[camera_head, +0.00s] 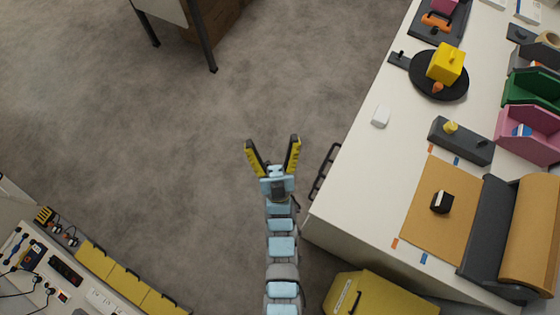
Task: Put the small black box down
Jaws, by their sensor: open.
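A small black box (441,203) with a pale side rests on a brown paper sheet (425,215) on the white table at the right. My gripper (272,146) is open and empty, its yellow fingers spread wide. It is over the grey floor, left of the table edge and well apart from the box.
The white table (345,190) also holds a paper roll (530,235), a dark grey block (460,141), a yellow cube (445,63) on a black disc and coloured bins (530,88). A yellow case (375,295) stands below. Floor ahead is clear.

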